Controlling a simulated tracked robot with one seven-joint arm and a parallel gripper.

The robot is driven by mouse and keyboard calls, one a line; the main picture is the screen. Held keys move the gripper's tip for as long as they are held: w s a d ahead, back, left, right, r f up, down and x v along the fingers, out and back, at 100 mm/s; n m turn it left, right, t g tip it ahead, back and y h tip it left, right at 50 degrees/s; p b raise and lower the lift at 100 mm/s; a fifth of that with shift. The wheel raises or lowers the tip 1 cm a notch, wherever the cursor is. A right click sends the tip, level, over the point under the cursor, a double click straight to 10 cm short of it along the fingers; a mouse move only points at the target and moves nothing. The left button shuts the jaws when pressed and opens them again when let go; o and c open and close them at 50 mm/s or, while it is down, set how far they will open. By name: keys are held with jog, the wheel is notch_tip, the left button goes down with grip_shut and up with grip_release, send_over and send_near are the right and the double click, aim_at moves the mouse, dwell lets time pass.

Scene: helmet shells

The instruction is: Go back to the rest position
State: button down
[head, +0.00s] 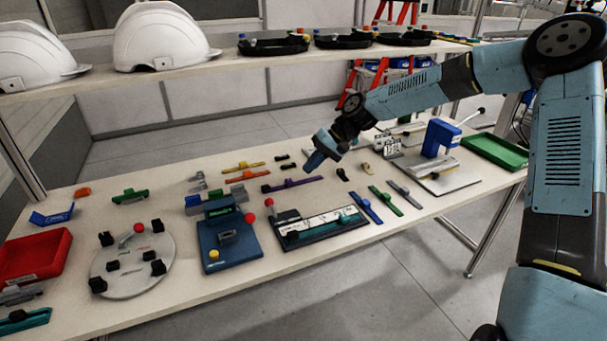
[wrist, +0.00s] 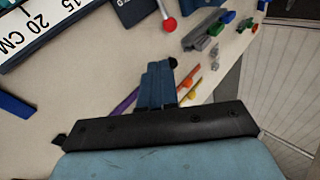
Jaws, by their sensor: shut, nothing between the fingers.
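My gripper (head: 318,155) is at the end of my blue arm, above the back middle of the table (head: 100,320) in the head view. Its blue fingers also show in the wrist view (wrist: 158,82), pressed together with nothing between them. Below and beside it lie a purple strip (head: 292,184) and small black pieces. The gap between the fingertips and the table is hard to judge.
White helmets (head: 165,35) and black trays (head: 272,44) stand on a shelf (head: 200,72) behind. A round plate (head: 132,265), a blue fixture (head: 228,240), a ruler fixture (head: 318,228), a blue press (head: 440,140), a red bin (head: 35,258) and a green tray (head: 495,151) occupy the table.

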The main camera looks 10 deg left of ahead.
jog(key=shift+d+r, duration=0.15)
jog(key=shift+r, duration=0.05)
jog(key=s+d+r+m+t+h, duration=0.15)
jog(key=s+d+r+h, duration=0.25)
jog(key=s+d+r, duration=0.5)
jog(key=s+d+r+t+h, duration=0.35)
jog(key=s+d+r, duration=0.25)
jog(key=d, duration=0.6)
jog(key=s+d+r+m+t, duration=0.1)
jog(key=s+d+r, duration=0.2)
jog(key=s+d, duration=0.3)
jog(key=s+d+r+m+t, duration=0.1)
jog(key=s+d+r, duration=0.3)
jog(key=s, duration=0.7)
jog(key=shift+s+d+t, duration=0.2)
jog(key=shift+d+t, duration=0.4)
jog(key=shift+d, duration=0.4)
